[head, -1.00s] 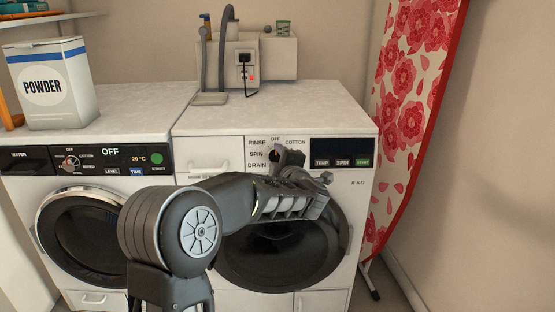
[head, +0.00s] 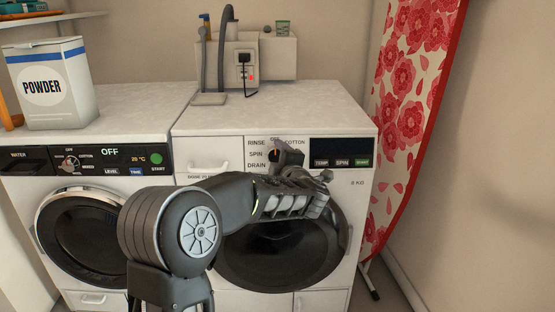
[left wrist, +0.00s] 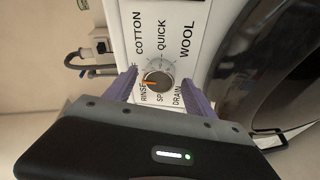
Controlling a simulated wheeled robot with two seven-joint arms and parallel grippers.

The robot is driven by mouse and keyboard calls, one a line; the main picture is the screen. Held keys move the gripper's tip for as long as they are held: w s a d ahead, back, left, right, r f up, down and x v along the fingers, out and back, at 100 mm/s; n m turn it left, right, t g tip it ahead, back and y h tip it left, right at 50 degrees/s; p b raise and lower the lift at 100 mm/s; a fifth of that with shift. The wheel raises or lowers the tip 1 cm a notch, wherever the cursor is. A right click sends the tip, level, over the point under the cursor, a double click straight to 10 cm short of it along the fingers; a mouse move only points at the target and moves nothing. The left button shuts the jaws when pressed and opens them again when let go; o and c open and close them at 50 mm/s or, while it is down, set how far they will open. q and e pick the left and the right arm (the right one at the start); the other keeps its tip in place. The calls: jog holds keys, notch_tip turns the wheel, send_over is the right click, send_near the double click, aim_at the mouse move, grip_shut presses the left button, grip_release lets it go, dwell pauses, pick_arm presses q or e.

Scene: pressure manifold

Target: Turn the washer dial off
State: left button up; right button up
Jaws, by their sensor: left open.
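The right-hand washer (head: 216,142) has a program dial that my left gripper largely covers in the head view. In the left wrist view the dial (left wrist: 158,79) is a round grey knob with an orange mark on its left side, near the RINSE label. COTTON, QUICK, WOOL, DRAIN and a partly hidden spin label ring it. The OFF label is mostly hidden by a finger. My left gripper (head: 288,153) is open, with one finger on each side of the dial (left wrist: 159,76). I cannot tell whether the fingers touch it. My right gripper is not in view.
A second washer (head: 104,190) with an OFF display stands at left, a powder box (head: 55,85) on top. Behind the right washer are a socket box (head: 270,58) and hoses. A flowered ironing board (head: 410,100) stands at right. The right washer's top (head: 310,105) is mostly clear.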

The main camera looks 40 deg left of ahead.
pick_arm(q)
jog(key=p+v, duration=0.1)
jog(key=v, duration=0.7)
jog(key=shift+w, duration=0.1)
dwell(0.4)
